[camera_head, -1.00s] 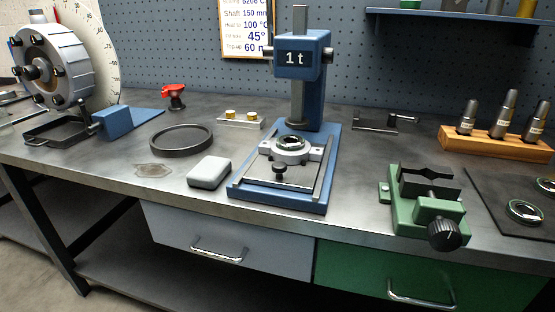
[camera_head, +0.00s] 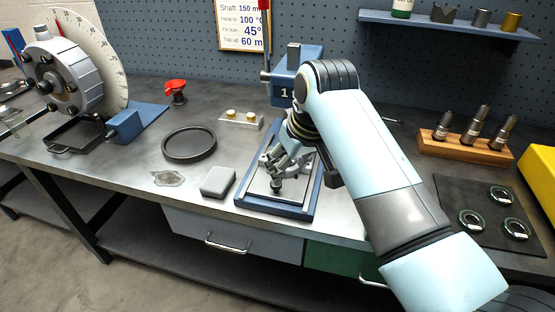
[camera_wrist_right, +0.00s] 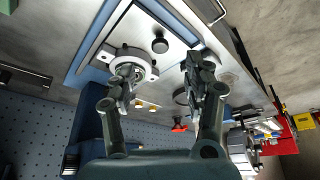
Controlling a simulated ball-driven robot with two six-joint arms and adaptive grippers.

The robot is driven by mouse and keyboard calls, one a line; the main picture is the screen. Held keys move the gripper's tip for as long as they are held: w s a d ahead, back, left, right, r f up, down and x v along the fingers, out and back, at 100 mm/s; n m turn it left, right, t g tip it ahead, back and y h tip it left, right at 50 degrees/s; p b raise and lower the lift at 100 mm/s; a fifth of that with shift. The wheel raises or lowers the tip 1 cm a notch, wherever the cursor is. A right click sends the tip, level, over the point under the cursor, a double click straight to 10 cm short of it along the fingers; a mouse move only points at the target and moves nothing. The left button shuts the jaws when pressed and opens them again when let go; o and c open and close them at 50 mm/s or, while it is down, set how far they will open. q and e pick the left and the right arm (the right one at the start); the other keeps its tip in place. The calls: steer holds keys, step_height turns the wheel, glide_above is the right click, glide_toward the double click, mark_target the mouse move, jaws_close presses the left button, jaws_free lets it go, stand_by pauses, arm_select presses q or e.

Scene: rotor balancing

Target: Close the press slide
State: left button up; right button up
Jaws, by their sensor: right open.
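The blue press (camera_head: 281,88) stands at the middle of the bench, its ram mostly hidden behind my right arm. Its silver slide (camera_head: 258,185) lies in the base, with a dark knob (camera_head: 276,185) at the front. In the wrist view, the slide (camera_wrist_right: 180,52) carries a round seat (camera_wrist_right: 137,61), with the knob (camera_wrist_right: 160,46) beside it. My right gripper (camera_head: 281,164) is open over the slide, just behind the knob. In the wrist view its fingers (camera_wrist_right: 160,88) are spread, one overlapping the seat's edge; I cannot tell whether anything touches. My left gripper is out of view.
A grey block (camera_head: 218,181) and a dark ring tray (camera_head: 189,145) lie left of the press. A wooden rack (camera_head: 465,146) with several tools and a dark mat (camera_head: 460,190) with rings lie right. My right arm hides the green vise's place.

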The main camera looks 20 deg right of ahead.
steer(key=x, duration=0.5)
steer(key=w+x, duration=0.1)
steer(key=x, duration=0.4)
steer(key=shift+w+a+r, duration=0.1)
steer(key=shift+r, duration=0.15)
jaws_close()
